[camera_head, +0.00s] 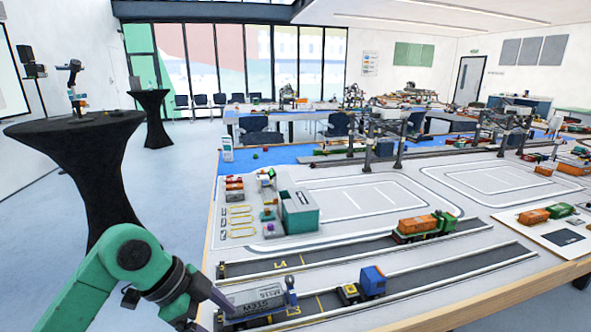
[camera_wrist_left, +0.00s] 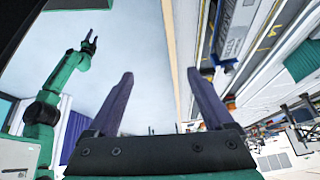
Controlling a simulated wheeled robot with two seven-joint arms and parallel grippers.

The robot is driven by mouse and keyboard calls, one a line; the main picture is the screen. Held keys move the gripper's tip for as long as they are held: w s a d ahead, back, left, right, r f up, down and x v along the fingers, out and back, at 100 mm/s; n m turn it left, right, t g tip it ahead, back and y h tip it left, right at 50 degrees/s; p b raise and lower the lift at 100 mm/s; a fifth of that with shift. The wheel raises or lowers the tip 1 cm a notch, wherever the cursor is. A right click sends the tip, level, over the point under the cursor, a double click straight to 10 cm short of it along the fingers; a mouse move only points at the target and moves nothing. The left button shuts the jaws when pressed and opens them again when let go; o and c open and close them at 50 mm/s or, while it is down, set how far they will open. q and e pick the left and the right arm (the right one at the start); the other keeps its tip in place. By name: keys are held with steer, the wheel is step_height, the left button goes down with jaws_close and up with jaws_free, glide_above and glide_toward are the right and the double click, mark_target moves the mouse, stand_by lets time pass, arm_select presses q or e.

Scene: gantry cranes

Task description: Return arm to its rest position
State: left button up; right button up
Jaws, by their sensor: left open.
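My left arm is green and comes in at the lower left of the head view. My left gripper (camera_head: 222,300) is at the table's near left corner, beside a grey lettered container (camera_head: 258,298). In the left wrist view the left gripper (camera_wrist_left: 160,80) has its two purple fingers spread, with nothing between them. The grey container (camera_wrist_left: 236,28) lies to the right of the fingers there. Another green arm, which looks like my right, stands at the left of the wrist view; its gripper (camera_wrist_left: 89,42) is small, and its jaw state is unclear.
The table's wooden edge (camera_head: 211,225) runs close by the left arm. A small truck with a blue load (camera_head: 372,281) and a green truck with an orange container (camera_head: 418,226) stand on the lanes. A black-draped table (camera_head: 80,165) is at the left. Open floor (camera_head: 180,215) lies between.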

arm_select(q)
steer(key=d+r+m+t+h, duration=0.2)
steer(key=d+r+m+h, duration=0.2)
steer(key=d+r+h, duration=0.7)
steer(key=w+a+r+n+t, duration=0.6)
steer(key=a+r+n+t, duration=0.15)
steer(key=t, duration=0.65)
steer(key=w+a+f+n+t+y, duration=0.35)
steer(key=a+f+n+y, duration=0.45)
steer(key=a+n+y, duration=0.5)
steer(key=s+a+f+g+y, duration=0.25)
steer(key=f+g+y, duration=0.4)
steer(key=f, duration=0.75)
steer(key=s+d+f+m+g+h, duration=0.25)
steer(key=s+f+g, duration=0.85)
steer(key=s+f, duration=0.65)
steer(key=s+f+g, duration=0.1)
steer(key=s+f, duration=0.2)
steer(key=f, duration=2.1)
steer(key=s+a+f, duration=0.1)
steer(key=s+f, duration=0.5)
steer(key=s, duration=0.2)
steer(key=s+a+f+g, duration=0.1)
steer(key=s+a+f, duration=0.1)
steer(key=s+f, duration=0.5)
steer(key=shift+s+a+g, duration=0.25)
steer(key=shift+s+g, duration=0.05)
steer(key=shift+s, duration=0.2)
